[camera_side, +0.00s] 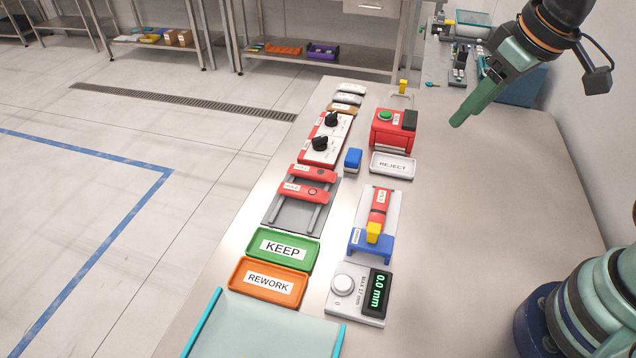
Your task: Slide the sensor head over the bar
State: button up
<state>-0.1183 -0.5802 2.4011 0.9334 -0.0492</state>
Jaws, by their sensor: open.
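A slide fixture has a white plate (392,205) with a red labelled block (379,207) lying lengthwise on it. A blue bracket (370,246) with a yellow head (374,232) stands at its near end, by the near end of the red block. I take the yellow head as the sensor head and the red block as the bar, but cannot be sure. The readout box (358,294) in front shows 0.0 mm. My gripper (460,118) is open and empty, raised above the table at the upper right, well away from the fixture. One finger mostly hides the other.
Left of the fixture are a rail frame with red blocks (305,191), a green KEEP tray (282,249) and an orange REWORK tray (267,283). The table's right side is clear.

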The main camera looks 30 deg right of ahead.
jog(key=w+a+f+n+g, duration=0.1)
jog(key=a+f+n+g, duration=0.25)
jog(key=a, duration=0.55)
jog(key=n, duration=0.4)
send_near(374, 229)
jog(key=shift+m+g+h, duration=0.25)
jog(key=shift+g+h, duration=0.05)
jog(key=shift+g, duration=0.15)
jog(key=f, duration=0.9)
jog(key=shift+w+a+f, duration=0.1)
jog(key=shift+w+a, duration=0.15)
jog(key=shift+w, duration=0.15)
grip_shut()
